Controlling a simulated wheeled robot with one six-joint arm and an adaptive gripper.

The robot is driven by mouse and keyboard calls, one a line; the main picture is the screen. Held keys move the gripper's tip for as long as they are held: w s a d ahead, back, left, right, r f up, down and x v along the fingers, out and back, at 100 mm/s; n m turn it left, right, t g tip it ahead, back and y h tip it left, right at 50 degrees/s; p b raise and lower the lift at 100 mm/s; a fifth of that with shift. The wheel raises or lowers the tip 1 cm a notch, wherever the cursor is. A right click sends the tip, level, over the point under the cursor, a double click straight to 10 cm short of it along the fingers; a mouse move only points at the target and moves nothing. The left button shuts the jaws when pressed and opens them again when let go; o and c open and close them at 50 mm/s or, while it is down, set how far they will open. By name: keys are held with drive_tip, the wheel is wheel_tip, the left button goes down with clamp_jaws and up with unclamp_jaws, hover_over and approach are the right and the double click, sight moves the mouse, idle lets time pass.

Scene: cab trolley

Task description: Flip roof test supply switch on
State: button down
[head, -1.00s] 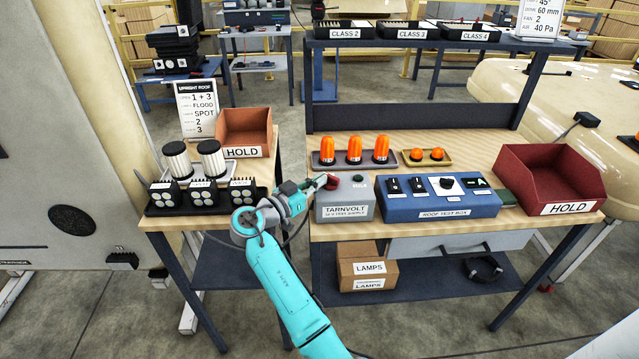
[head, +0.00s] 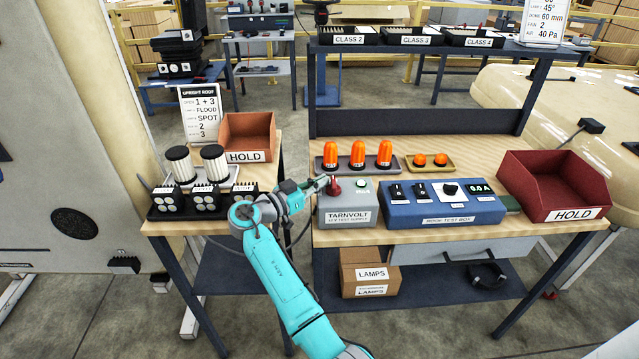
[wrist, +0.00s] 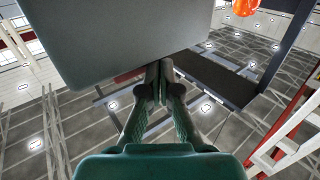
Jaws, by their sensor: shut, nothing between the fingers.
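The grey supply box (head: 347,216), labelled TARNVOLT, stands on the bench. Its red switch lever (head: 334,187) stands up on the left of the top. A small lamp (head: 361,184) beside it glows green. My gripper (head: 324,182) is shut and empty, its tips right at the lever's left side; I cannot tell if they touch it. In the wrist view my gripper's fingers (wrist: 160,75) are together, close under a large grey surface (wrist: 125,35), probably the supply box. The lever is not clearly visible there.
The blue roof test box (head: 440,208) sits right of the supply, its display (head: 480,188) lit green. Orange beacons (head: 358,154) stand in a tray behind. Floodlights (head: 205,200) and an orange-brown HOLD bin (head: 247,132) are on the left table. A red HOLD bin (head: 553,183) is at right.

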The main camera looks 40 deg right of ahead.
wheel_tip(320, 180, up, 10)
idle(0.6)
idle(0.4)
